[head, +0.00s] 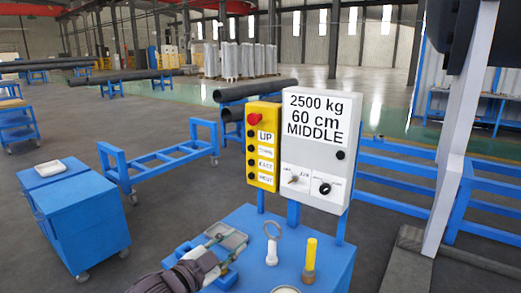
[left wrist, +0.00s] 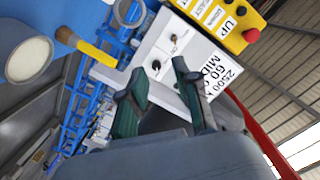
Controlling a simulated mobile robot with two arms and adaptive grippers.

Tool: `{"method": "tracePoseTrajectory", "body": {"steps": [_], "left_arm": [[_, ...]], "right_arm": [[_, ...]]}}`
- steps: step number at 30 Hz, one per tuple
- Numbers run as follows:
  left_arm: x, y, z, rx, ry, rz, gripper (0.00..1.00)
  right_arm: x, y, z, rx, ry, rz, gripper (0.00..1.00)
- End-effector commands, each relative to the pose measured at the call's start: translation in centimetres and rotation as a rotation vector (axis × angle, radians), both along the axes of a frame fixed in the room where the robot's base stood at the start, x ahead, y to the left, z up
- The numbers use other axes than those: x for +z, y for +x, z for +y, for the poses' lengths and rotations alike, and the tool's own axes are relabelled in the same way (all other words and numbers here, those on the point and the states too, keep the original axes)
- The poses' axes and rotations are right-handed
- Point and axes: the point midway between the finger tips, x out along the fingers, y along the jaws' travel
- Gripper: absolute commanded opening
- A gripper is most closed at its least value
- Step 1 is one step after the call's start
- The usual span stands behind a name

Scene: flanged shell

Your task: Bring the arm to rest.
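My left gripper (head: 227,240) is low in the middle of the head view, over the left part of the blue stand (head: 248,222). Its two fingers are apart, and nothing shows between them. In the left wrist view the open gripper (left wrist: 158,76) points toward the white control panel (left wrist: 148,47), with a gap I cannot measure. The white panel (head: 318,155) reads "2500 kg 60 cm MIDDLE" and has two knobs. A yellow button box (head: 263,150) with a red button is beside it. My right gripper is not in view.
On the stand are a ring-topped piece (head: 272,248), a yellow-handled piece (head: 310,258) and a pale disc (head: 286,289), right of my left gripper. A blue cabinet (head: 85,225) is at left. Blue rails (head: 400,165) run behind at right. Open floor lies at left.

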Motion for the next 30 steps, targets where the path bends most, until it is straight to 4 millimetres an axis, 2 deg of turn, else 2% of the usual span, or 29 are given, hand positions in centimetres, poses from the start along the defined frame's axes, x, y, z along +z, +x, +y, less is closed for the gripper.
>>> {"method": "tracePoseTrajectory", "body": {"steps": [8,11,14,17,18,21,24,30], "left_arm": [[-5.1,-3.2,0.3,0.079,-0.042,0.184,0.31],[-7.6,-5.0,0.8,0.130,-0.061,0.280,0.31],[-10.8,-7.6,1.9,0.201,-0.083,0.408,0.31],[-14.7,-11.6,3.8,0.307,-0.107,0.581,0.31],[-16.3,-13.5,4.8,0.359,-0.117,0.658,0.31],[-19.6,-18.1,7.1,0.480,-0.125,0.825,0.31],[-21.6,-22.0,9.0,0.573,-0.127,0.949,0.31],[-24.1,-28.3,11.7,0.722,-0.119,1.135,0.31]], "right_arm": [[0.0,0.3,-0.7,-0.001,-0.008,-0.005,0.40],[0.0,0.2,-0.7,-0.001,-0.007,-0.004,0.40],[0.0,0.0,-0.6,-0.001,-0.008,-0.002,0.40],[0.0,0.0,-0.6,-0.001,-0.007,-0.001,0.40],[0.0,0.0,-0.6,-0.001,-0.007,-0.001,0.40],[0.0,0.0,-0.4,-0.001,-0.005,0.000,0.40],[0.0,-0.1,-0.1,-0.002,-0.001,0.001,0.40],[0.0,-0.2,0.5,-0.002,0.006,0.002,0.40]]}}
